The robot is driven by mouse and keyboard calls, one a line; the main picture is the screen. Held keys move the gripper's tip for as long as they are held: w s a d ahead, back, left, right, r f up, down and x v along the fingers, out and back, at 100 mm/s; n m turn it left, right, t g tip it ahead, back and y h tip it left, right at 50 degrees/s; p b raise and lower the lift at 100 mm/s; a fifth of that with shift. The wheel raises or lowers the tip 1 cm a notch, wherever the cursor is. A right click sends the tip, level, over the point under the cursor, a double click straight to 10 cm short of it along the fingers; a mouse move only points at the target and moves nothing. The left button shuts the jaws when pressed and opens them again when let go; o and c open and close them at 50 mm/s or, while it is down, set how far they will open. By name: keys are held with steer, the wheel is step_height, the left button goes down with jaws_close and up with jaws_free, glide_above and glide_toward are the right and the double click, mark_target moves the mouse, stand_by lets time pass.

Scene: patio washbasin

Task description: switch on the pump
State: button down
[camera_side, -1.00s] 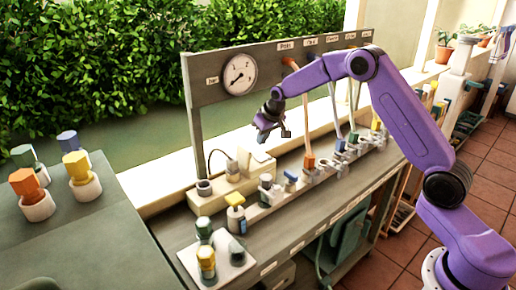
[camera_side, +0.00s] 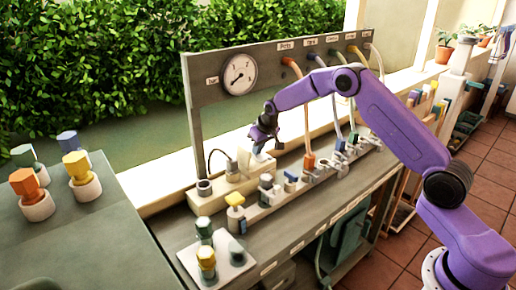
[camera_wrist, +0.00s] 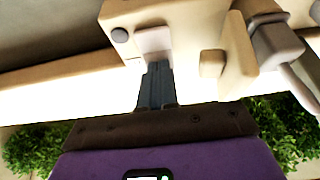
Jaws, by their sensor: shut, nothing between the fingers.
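A cream box (camera_side: 243,178) stands at the back of the bench; I take it for the pump's housing, though no label is legible. In the wrist view the box (camera_wrist: 186,14) carries a pale rocker-like plate (camera_wrist: 154,41) with a dark round button or lamp (camera_wrist: 119,36) beside it. My gripper (camera_side: 259,148) is above the box, pointing down. In the wrist view its fingers (camera_wrist: 158,68) are together and empty, with the tips at the plate's edge. I cannot tell whether they touch it. Which way the plate is tipped is unclear.
A grey plug (camera_side: 231,168) with a black cable stands left of my gripper. A round gauge (camera_side: 239,74) is on the panel behind. An orange hose (camera_side: 307,135) hangs to the right. Several coloured valve caps stand along the bench front and on the left table.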

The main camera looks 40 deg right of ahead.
steer(key=shift+w+f, duration=0.15)
steer(key=shift+s, duration=0.85)
steer(key=v, duration=1.4)
